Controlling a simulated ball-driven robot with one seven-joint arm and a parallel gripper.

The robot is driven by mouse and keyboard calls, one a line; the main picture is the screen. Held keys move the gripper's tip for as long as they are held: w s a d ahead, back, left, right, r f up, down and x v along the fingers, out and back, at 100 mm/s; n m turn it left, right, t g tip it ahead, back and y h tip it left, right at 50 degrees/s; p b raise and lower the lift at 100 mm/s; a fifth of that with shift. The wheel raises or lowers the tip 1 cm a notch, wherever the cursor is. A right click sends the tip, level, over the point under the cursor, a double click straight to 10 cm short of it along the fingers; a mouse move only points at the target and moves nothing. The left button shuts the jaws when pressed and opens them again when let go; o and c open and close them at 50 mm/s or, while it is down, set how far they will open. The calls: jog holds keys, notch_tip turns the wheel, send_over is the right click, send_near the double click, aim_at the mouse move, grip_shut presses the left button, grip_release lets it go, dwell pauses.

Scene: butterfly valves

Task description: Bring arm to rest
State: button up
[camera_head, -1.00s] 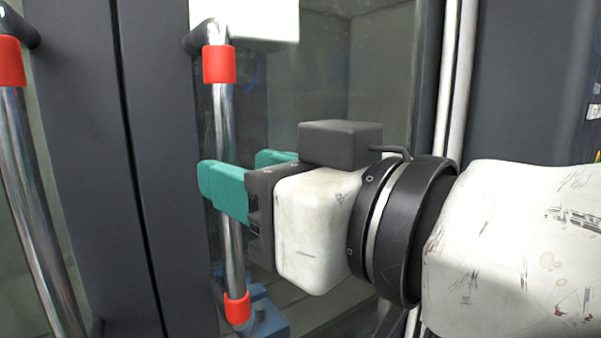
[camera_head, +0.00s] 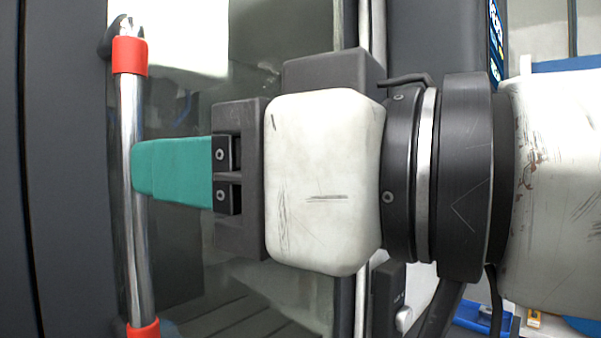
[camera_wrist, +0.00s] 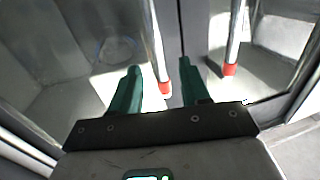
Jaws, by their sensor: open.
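My gripper (camera_head: 140,167) has green fingers and a white and black wrist, and it reaches in from the right in the head view. Its fingertips are at the upright metal door handle (camera_head: 132,210), which has red ends. In the wrist view, my gripper (camera_wrist: 160,75) shows two green fingers spread apart with nothing held between them. The handle (camera_wrist: 157,50) lies between and beyond the fingertips there. I cannot tell whether a finger touches the handle. In the head view one finger hides the other and part of the handle.
A second metal handle (camera_wrist: 235,35) with a red end stands on the neighbouring door in the wrist view. Glass door panels (camera_head: 185,240) lie close behind the gripper. Dark door frames (camera_head: 60,180) stand at the left. Blue items show at the lower right.

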jog(key=w+d+f+m+t+h, duration=0.2)
jog(key=w+d+f+m+h, duration=0.15)
jog(key=w+f, duration=0.5)
jog(key=w+d+f+m+h, duration=0.15)
jog(key=d+f, duration=0.35)
jog(key=f, duration=0.5)
jog(key=d+f+m+h, duration=0.3)
jog(key=d+f, duration=0.2)
jog(key=f, duration=0.5)
jog(key=w+d+f+m+h, duration=0.1)
jog(key=d+f+m+h, duration=0.2)
jog(key=f, duration=0.8)
jog(key=s+d+f+g+h, duration=0.1)
jog(key=s+d+f+g, duration=0.2)
jog(key=s+d+f, duration=0.3)
jog(key=s+d+f+m+g+h, duration=0.1)
jog(key=s+d+f+g+h, duration=0.1)
jog(key=s+d+f, duration=0.4)
jog(key=s+d+f+m+g+h, duration=0.1)
jog(key=s+d+f, duration=0.5)
jog(key=s+f, duration=0.8)
jog(key=f+g+h, duration=0.1)
jog(key=g, duration=0.1)
jog(key=shift+s+f+g, duration=0.2)
jog(key=shift+s+g, duration=0.1)
jog(key=shift+g, duration=0.1)
